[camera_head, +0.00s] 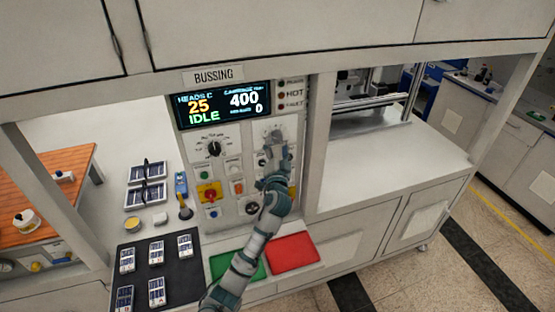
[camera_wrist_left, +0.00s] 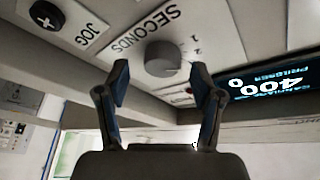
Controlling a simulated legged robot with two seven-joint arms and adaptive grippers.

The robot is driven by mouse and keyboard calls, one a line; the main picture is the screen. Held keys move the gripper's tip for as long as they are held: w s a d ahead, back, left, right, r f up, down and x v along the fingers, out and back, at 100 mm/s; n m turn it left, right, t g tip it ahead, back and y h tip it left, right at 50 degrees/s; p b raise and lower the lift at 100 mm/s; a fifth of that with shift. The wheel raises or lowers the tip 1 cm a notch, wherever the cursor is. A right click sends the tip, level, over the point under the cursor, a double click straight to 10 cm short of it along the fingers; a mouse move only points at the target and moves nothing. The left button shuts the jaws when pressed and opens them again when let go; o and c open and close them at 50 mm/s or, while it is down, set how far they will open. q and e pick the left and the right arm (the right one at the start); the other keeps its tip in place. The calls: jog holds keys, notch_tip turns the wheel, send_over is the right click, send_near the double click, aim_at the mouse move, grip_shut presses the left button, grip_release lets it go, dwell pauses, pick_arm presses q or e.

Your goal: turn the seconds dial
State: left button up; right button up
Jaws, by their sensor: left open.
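The seconds dial is a round grey knob (camera_wrist_left: 163,58) on a white plate marked SECONDS (camera_wrist_left: 140,30), with small numbers beside it. In the left wrist view it sits between and beyond my two open fingertips (camera_wrist_left: 160,85), with nothing gripped. In the head view my left gripper (camera_head: 274,140) reaches up to the panel at the dial's plate (camera_head: 268,129) and hides most of the knob. I cannot tell whether a finger touches it. My right gripper is in neither view.
The display (camera_head: 222,104) reads 25, IDLE and 400. A black selector knob (camera_head: 214,148) is left of the dial, with several buttons below. A green pad (camera_head: 236,262) and a red pad (camera_head: 293,253) lie on the ledge. A black mat (camera_head: 140,272) holds several small modules.

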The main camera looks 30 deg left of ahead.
pick_arm(q)
jog(key=v, duration=1)
jog(key=shift+f, duration=0.15)
jog(key=shift+w, duration=0.1)
